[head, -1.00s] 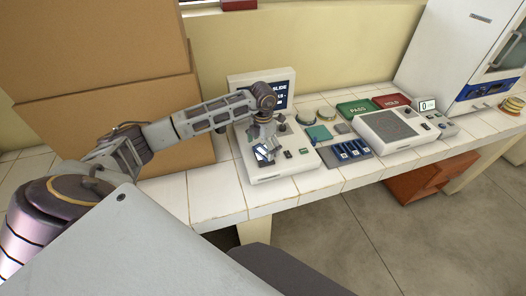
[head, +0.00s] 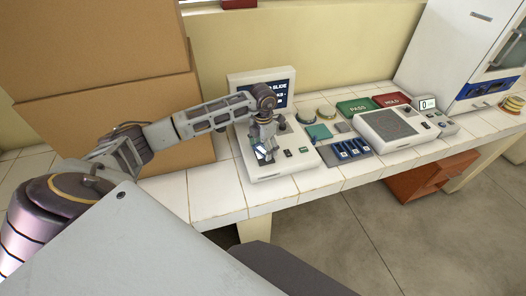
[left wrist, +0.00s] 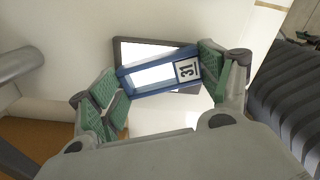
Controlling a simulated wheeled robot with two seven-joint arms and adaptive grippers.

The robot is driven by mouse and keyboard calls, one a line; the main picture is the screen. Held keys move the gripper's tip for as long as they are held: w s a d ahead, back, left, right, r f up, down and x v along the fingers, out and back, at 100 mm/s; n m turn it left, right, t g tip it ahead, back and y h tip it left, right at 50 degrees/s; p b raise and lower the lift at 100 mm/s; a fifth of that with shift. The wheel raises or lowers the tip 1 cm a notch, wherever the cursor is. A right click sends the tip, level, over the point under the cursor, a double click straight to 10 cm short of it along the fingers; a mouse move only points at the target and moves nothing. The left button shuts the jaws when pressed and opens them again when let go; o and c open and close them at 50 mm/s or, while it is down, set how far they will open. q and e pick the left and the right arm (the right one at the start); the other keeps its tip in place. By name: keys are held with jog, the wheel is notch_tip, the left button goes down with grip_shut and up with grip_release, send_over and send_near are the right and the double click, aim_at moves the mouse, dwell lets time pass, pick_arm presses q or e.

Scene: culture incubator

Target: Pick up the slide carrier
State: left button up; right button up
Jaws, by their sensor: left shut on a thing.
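The slide carrier (left wrist: 187,71) is a blue frame with a pale window and a white label reading 31. In the left wrist view it lies between the green finger pads of my left gripper (left wrist: 160,76), which is shut on it. In the head view my left gripper (head: 265,154) points down over the white instrument (head: 262,180) with a screen. Only a small part of the carrier shows there, and I cannot tell whether it touches the instrument. In the left wrist view a dark-framed opening or plate shows behind the carrier.
Cardboard boxes (head: 110,110) stand at the left. The bench's front edge is mostly clear.

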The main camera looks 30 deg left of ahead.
aim_at(263, 149)
pick_arm(q)
jog(key=shift+r, duration=0.4)
notch_tip(263, 149, up, 8)
jog(key=shift+f+b, duration=0.2)
jog(key=shift+b, duration=0.5)
jog(key=shift+r, duration=0.8)
jog(key=shift+w, duration=0.1)
